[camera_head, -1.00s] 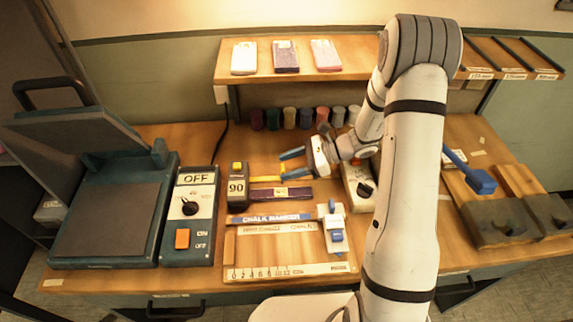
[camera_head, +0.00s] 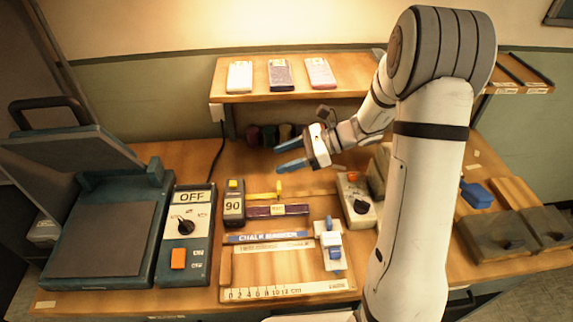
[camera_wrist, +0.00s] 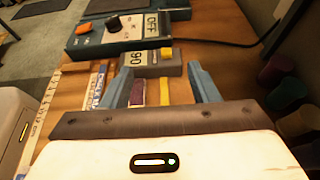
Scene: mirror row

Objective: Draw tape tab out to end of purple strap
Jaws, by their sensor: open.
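The tape measure (camera_head: 234,203) is a dark box marked 90 with a yellow button on top; it also shows in the wrist view (camera_wrist: 148,63). A yellow tape (camera_head: 262,197) runs out of it to the right and ends in a small upright yellow tab (camera_head: 279,188). The purple strap (camera_head: 278,210) lies just in front of the tape, alongside it. The tab stands near the strap's middle, left of its right end. My gripper (camera_head: 290,159), with blue fingers, is open and empty above and behind the tab. In the wrist view its fingers (camera_wrist: 158,82) frame the yellow tape (camera_wrist: 164,92) and purple strap (camera_wrist: 137,94).
A grey control box with a knob (camera_head: 357,198) stands right of the strap. A chalk marker strip (camera_head: 268,237), ruler (camera_head: 285,291) and blue-white slider (camera_head: 331,243) lie in front. A press (camera_head: 100,235) and OFF switch box (camera_head: 186,240) stand left. A shelf (camera_head: 300,88) is behind.

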